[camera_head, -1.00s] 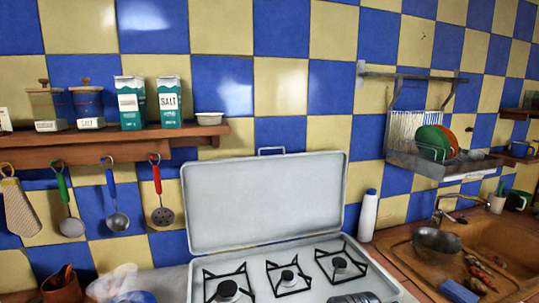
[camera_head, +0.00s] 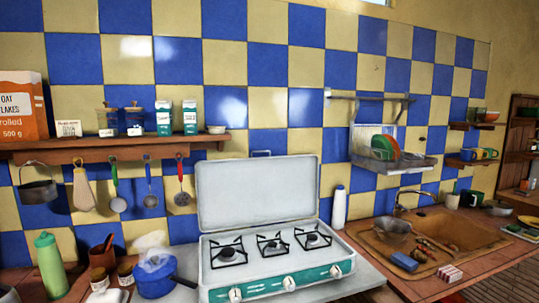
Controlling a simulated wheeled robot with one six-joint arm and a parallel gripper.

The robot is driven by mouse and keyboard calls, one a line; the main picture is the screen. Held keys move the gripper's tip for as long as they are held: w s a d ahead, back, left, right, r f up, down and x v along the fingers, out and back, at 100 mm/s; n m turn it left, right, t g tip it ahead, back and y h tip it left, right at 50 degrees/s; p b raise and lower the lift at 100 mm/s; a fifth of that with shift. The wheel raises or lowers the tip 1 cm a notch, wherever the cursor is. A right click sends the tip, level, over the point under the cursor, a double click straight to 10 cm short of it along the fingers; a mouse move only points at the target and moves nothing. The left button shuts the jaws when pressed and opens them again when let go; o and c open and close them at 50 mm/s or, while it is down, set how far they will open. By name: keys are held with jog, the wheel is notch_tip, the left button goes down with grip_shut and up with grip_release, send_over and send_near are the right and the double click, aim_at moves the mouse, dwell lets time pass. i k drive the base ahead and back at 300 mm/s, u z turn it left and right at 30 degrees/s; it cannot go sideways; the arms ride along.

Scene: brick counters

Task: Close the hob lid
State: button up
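The hob lid (camera_head: 258,193) is a pale grey-white panel. It stands open and nearly upright along the back edge of the hob, near the tiled wall, with a handle (camera_head: 261,153) on its top edge. The hob (camera_head: 277,282) is white with a teal front panel and several knobs. Three burners with black pan supports (camera_head: 270,244) lie uncovered on its top, with no pots on them. My gripper is not in view.
A blue pot (camera_head: 156,277) stands just left of the hob. A white bottle (camera_head: 339,207) stands right of the lid, and the sink (camera_head: 440,233) lies further right. A wooden shelf (camera_head: 110,147) with hanging utensils is at the left.

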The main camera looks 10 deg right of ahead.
aim_at(231, 194)
jog(key=z, duration=0.55)
jog(key=i, duration=0.75)
jog(key=u, duration=0.9)
